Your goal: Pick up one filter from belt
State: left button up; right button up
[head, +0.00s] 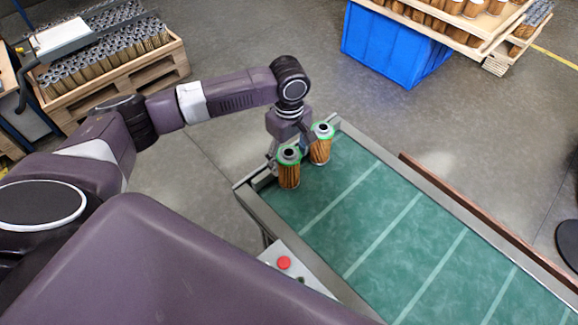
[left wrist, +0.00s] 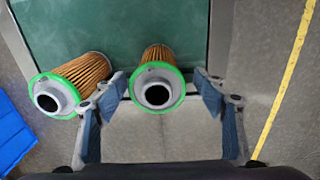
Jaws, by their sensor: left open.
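Two filters with pleated brown sides, green rims and grey caps stand at the far left end of the green belt (head: 400,230). The nearer filter (head: 289,177) is beneath my left gripper (head: 285,152), and the farther filter (head: 321,148) is just right of it. In the left wrist view, one filter (left wrist: 157,90) lies between the two open fingers of my left gripper (left wrist: 162,84), with visible gaps on both sides. The other filter (left wrist: 72,84) is outside the left finger, close to it. My right gripper is not in view.
A metal frame edges the belt, with a red button (head: 284,262) on a box at its near side. A blue bin (head: 395,45) stands beyond. A wooden crate (head: 165,68) of many filters is at upper left. The rest of the belt is clear.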

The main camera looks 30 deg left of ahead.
pick_arm(q)
jog(key=shift+w+f+p, duration=0.15)
jog(key=shift+f+p, duration=0.35)
jog(key=shift+f, duration=1.75)
jog(key=shift+c, duration=0.2)
jog(key=c, duration=1.3)
